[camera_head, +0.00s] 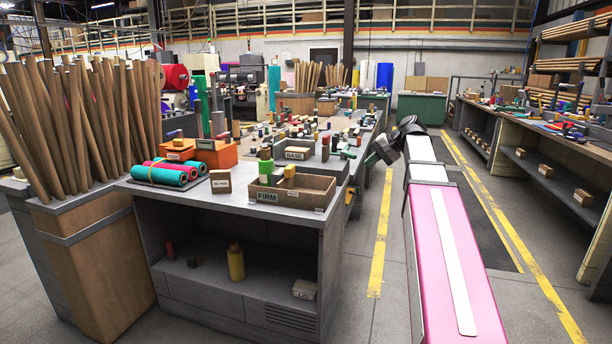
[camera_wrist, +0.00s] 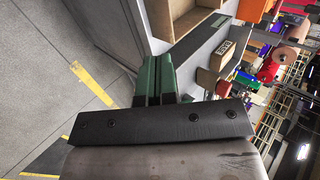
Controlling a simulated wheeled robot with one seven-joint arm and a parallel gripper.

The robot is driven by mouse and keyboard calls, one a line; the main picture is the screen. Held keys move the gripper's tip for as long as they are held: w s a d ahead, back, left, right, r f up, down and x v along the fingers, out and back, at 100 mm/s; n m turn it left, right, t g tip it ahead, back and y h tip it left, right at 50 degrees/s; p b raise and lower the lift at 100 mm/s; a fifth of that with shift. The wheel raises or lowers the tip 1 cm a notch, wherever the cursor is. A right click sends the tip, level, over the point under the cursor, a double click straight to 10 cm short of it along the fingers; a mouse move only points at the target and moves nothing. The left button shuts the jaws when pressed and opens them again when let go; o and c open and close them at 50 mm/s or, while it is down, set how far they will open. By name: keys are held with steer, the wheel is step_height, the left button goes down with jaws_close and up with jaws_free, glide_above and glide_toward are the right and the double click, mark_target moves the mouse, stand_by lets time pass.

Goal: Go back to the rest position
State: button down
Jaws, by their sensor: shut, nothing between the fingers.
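My gripper (camera_head: 371,159) is at the right side of the grey workbench (camera_head: 235,203) in the head view, at the end of my pink and white arm. In the wrist view its two green fingers (camera_wrist: 158,80) are together, with nothing held between them. Several felt rolls (camera_head: 165,173), teal and pink, lie bundled on the bench's front left, well apart from my gripper. A shallow cardboard tray labelled FIRM (camera_head: 318,186) sits at the bench's front right, with small blocks in it.
A block labelled BASE (camera_head: 297,153) and an orange box (camera_head: 216,152) stand on the bench. A tall bin of brown tubes (camera_head: 100,255) is at the left. Grey floor with yellow lines lies right of the bench. Shelving (camera_head: 545,175) lines the right side.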

steer(key=s+a+f+n+g+h, duration=0.1)
steer(key=s+f+h, duration=0.2)
steer(key=f, duration=1.1)
steer(key=s+a+f+n+g+h, duration=0.1)
steer(key=s+f+h, duration=0.2)
steer(key=s+f, duration=0.7)
steer(key=s+a+f+n+h, duration=0.1)
steer(key=s+f, duration=0.6)
steer(key=f, duration=1.1)
steer(key=shift+s+a+f+n+g+h, duration=0.2)
steer(key=shift+f+n+g+h, duration=0.15)
steer(key=shift+h, duration=0.55)
